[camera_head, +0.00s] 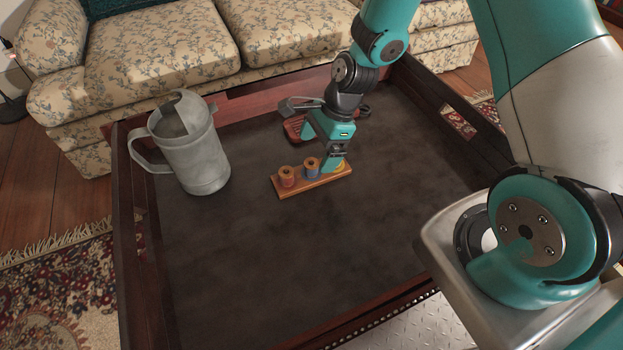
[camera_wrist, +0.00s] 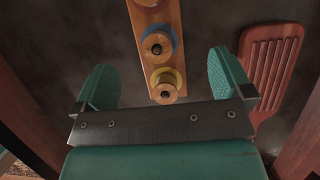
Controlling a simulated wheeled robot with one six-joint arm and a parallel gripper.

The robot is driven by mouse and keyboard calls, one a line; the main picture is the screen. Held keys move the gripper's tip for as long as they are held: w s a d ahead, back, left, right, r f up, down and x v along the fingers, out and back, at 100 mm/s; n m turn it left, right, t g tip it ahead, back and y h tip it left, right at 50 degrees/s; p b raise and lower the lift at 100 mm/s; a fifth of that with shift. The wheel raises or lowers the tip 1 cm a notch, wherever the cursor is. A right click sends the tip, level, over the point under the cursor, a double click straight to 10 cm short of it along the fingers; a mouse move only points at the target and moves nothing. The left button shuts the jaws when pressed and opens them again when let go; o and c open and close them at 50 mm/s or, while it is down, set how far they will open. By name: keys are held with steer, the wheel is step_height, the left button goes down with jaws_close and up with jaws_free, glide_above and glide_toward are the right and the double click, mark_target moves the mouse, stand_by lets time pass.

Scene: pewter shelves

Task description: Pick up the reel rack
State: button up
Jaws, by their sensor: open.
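The reel rack (camera_head: 312,184) is a flat wooden strip with several small thread reels standing in a row. It lies on the dark table top near the middle. In the wrist view the rack (camera_wrist: 171,17) runs down from the top, with a blue-threaded reel (camera_wrist: 156,44) and a yellow-threaded reel (camera_wrist: 166,83). My gripper (camera_head: 337,168) is over the rack's right end. In the wrist view its two teal fingers (camera_wrist: 162,86) are apart, one on each side of the rack's near end, with gaps between fingers and wood. The reel nearest my gripper is partly hidden in the head view.
A grey metal pitcher (camera_head: 191,150) stands at the table's left. A reddish slotted spatula (camera_wrist: 269,62) lies right of my gripper in the wrist view. The tray-like table has a raised wooden rim (camera_head: 127,235). The front of the table top is clear. A floral sofa (camera_head: 165,50) stands behind.

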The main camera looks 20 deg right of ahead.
mark_target(312, 161)
steer(key=b+x, duration=0.3)
steer(key=x, duration=0.3)
steer(key=shift+s+a+f, duration=0.15)
steer(key=shift+f, duration=0.05)
steer(key=shift+c, duration=0.5)
steer(key=c, duration=1.4)
steer(key=shift+r, duration=0.1)
steer(key=shift+c, duration=1.1)
steer(key=shift+r, duration=0.1)
